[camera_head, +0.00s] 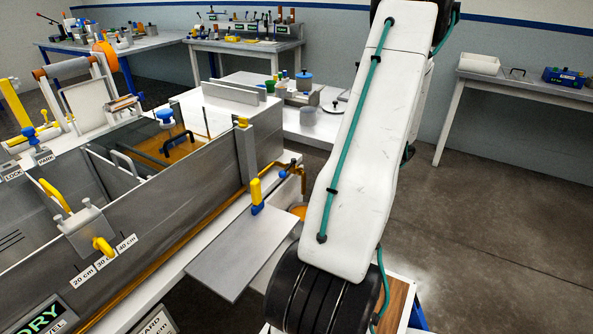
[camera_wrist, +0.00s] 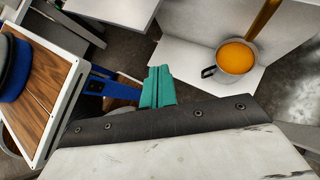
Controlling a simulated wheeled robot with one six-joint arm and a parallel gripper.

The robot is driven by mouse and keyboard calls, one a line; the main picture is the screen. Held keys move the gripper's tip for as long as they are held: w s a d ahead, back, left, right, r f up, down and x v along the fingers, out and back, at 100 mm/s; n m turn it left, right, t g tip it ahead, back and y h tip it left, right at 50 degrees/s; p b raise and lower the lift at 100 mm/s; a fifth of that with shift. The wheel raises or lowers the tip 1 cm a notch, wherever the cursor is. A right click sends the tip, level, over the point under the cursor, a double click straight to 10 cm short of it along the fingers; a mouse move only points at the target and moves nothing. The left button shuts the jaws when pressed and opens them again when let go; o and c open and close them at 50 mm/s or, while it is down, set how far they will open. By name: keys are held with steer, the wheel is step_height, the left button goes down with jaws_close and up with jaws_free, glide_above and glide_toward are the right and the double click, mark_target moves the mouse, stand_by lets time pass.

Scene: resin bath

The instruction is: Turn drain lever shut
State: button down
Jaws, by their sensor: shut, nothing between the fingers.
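The drain lever (camera_head: 257,191) appears to be the upright yellow grip on a dark blue arm at the right end of the metal bath (camera_head: 205,197). The arm slants up towards a yellow-orange pipe (camera_head: 303,181). My gripper (camera_wrist: 157,87) shows in the wrist view as teal fingers closed together, with nothing between them. It is apart from the lever, which I cannot make out in that view. In the head view my gripper is not visible.
A mug (camera_wrist: 236,57) with orange liquid stands below the pipe, near my gripper; it partly shows in the head view (camera_head: 298,210). A grey plate (camera_head: 232,258) juts out from the bath front below the lever. Open floor (camera_head: 490,220) lies to the right.

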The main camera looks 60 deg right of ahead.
steer(key=m+t+h, duration=0.1)
steer(key=m+t, duration=0.2)
steer(key=m+t+h, duration=0.2)
steer(key=t+h, duration=0.2)
steer(key=t, duration=0.1)
glide_toward(287, 170)
steer(key=x, duration=0.7)
steer(key=shift+d+f, duration=0.1)
steer(key=shift+d, duration=0.25)
steer(key=shift+w+a, duration=0.25)
steer(key=shift+w, duration=0.35)
steer(key=shift+s, duration=0.6)
steer(key=a+v, duration=0.1)
steer(key=v, duration=1.2)
steer(key=shift+s+a+h, duration=0.25)
steer(key=shift+a+h, duration=0.05)
